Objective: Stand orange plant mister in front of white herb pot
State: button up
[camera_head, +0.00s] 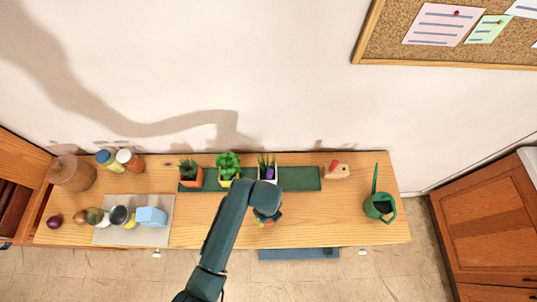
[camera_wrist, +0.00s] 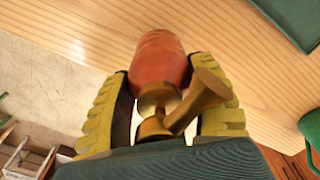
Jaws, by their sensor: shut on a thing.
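The orange plant mister (camera_wrist: 160,58) has a brass pump top and is between the yellow-padded fingers of my gripper (camera_wrist: 162,78), which is shut on it. In the head view my gripper (camera_head: 267,212) is over the front part of the wooden table, and only a small bit of the mister (camera_head: 266,224) shows below it. I cannot tell whether the mister's base touches the table. The white herb pot (camera_head: 275,175), with green leaves and something purple, stands on the green tray just behind my gripper. My arm partly hides it.
The long green tray (camera_head: 300,179) also holds an orange pot (camera_head: 190,178) and a yellow pot (camera_head: 228,176). A grey mat (camera_head: 160,238) with several items lies left. Table front right is clear.

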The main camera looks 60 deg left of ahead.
jog(key=shift+w+f, duration=0.1)
jog(key=shift+f, duration=1.55)
jog(key=shift+f, duration=0.1)
jog(key=o, duration=1.2)
notch_tip(320, 180, up, 12)
jog(key=shift+r+p, duration=0.1)
jog(key=shift+p, duration=0.2)
